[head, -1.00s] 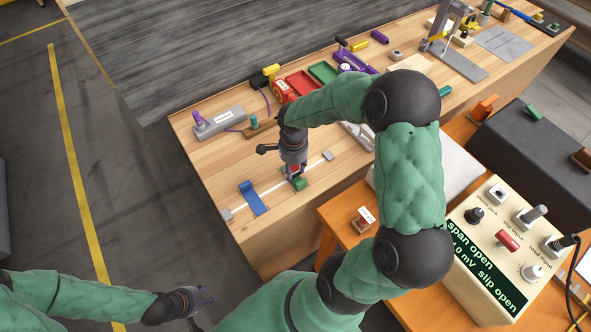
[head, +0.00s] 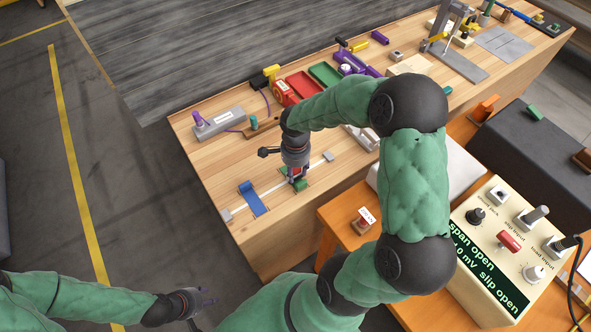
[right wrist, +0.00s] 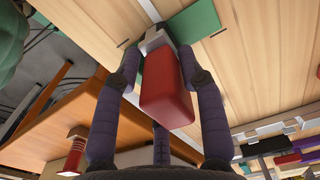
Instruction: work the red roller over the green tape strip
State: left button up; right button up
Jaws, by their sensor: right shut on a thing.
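The red roller (right wrist: 168,92) is held between the fingers of my right gripper (right wrist: 163,82); its red body fills the gap, with a grey-white end beyond it. In the head view my right gripper (head: 296,172) points down at the green tape strip (head: 301,185), which lies across the pale bar on the wooden bench. The green strip also shows in the right wrist view (right wrist: 200,22), beside and behind the roller's far end. I cannot tell whether the roller touches it. My left gripper (head: 205,297) is empty, fingers apart, low at the left, away from the bench.
A blue strip (head: 253,198) lies across the same bar to the left. A grey block with a purple knob (head: 219,122), a red tray (head: 303,85) and a green tray (head: 325,74) stand behind. A cream control box (head: 505,245) sits on the orange table at right.

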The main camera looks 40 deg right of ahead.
jog(key=shift+w, duration=0.95)
jog(key=shift+s, duration=1.2)
jog(key=shift+w+b, duration=0.35)
jog(key=shift+w, duration=0.3)
jog(key=shift+r, duration=0.15)
jog(key=shift+r+p, duration=2.3)
jog(key=shift+r, duration=1.1)
